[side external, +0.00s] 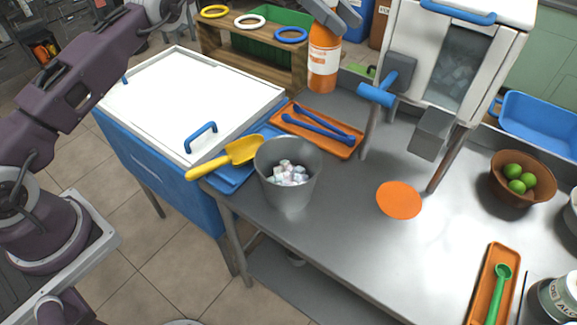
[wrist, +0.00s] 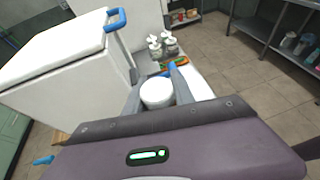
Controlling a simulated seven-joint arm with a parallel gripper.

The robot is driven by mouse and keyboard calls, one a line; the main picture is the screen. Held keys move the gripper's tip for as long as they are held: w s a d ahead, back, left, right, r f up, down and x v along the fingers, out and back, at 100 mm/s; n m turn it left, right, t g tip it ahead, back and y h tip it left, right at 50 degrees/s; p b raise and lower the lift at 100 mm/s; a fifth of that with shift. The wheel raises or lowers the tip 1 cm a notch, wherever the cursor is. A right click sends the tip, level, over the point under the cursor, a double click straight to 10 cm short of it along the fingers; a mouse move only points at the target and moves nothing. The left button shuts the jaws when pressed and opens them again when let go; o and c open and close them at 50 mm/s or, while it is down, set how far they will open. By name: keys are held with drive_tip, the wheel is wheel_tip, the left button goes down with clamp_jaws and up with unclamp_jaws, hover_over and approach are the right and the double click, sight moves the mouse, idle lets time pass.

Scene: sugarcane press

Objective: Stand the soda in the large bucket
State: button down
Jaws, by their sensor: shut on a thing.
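The soda (side external: 323,68) is an orange bottle with a white label, upright at the back of the steel table in the side external view. My gripper (side external: 338,18) is at its top, with grey fingers closed on it. In the wrist view a round white top (wrist: 157,92) sits between the two fingers; the rest of the bottle is hidden below it. I cannot tell if its base touches the table. The large bucket (side external: 290,205) is grey, stands upright at the table's left front corner and holds several ice cubes. It is apart from the bottle.
An orange tray (side external: 338,148) with blue tongs lies between bottle and bucket. A yellow scoop (side external: 240,151) rests beside the bucket, near a white-lidded blue chest (side external: 190,95). The white press (side external: 440,60) stands right of the bottle. An orange disc (side external: 398,200) lies on the table.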

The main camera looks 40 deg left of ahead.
drive_tip(key=shift+d+r+n+t, duration=0.3)
drive_tip(key=shift+d+r+t, duration=0.1)
drive_tip(key=shift+r, duration=0.3)
drive_tip(key=s+f+n+t, duration=0.4)
drive_tip(key=s+t, duration=0.1)
drive_tip(key=s, duration=0.8)
wheel_tip(320, 180, down, 18)
drive_tip(key=shift+d, duration=0.4)
drive_tip(key=c, duration=1.1)
unclamp_jaws()
drive_tip(key=shift+f, duration=0.15)
drive_tip(key=shift+o, duration=0.2)
